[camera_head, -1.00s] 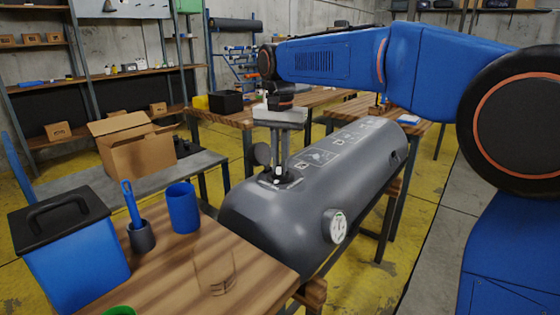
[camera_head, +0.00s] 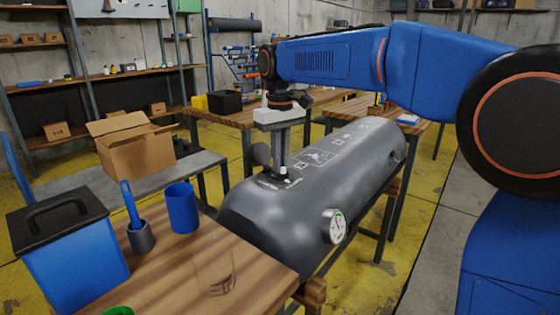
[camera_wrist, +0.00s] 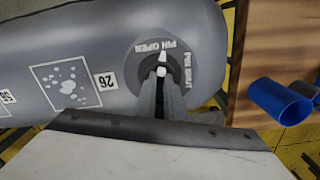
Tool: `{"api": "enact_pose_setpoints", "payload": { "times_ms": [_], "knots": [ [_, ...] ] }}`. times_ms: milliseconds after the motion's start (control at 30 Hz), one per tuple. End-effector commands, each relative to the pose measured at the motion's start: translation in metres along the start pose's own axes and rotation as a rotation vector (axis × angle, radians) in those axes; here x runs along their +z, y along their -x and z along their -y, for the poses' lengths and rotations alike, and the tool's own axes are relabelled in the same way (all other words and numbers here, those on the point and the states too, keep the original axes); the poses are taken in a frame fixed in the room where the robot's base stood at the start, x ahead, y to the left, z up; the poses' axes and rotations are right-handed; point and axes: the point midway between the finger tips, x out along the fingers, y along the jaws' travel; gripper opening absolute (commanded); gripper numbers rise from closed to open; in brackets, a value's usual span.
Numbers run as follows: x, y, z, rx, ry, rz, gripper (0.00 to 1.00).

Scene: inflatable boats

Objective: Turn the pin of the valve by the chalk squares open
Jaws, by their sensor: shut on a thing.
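The valve (camera_wrist: 196,68) is a round grey plate on the dark grey inflatable tube, lettered PIN OPEN and PIN SHUT. In the head view the valve (camera_head: 277,183) sits on the tube's near end, by the chalk squares (camera_head: 318,157). My gripper (camera_head: 279,175) points straight down over it. In the wrist view my gripper (camera_wrist: 160,88) is shut on the valve's pin, which the fingers mostly hide. White marks (camera_wrist: 163,57) between the fingertips line up toward the PIN OPEN lettering. A chalk square (camera_wrist: 62,83) with dots and a 26 label lie left of the valve.
A round gauge (camera_head: 334,226) sticks out of the tube's side. The wooden table (camera_head: 250,262) in front holds a blue cup (camera_head: 182,208), a blue bin (camera_head: 72,255) and a clear glass (camera_head: 214,270).

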Motion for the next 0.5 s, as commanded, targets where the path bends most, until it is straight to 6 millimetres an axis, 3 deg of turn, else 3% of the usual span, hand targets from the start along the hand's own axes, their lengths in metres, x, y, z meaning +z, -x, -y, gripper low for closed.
{"api": "enact_pose_setpoints", "payload": {
  "times_ms": [500],
  "knots": [
    [-0.0003, 0.0005, -0.0009, 0.0, 0.271, -0.001, 0.0]
  ]
}}
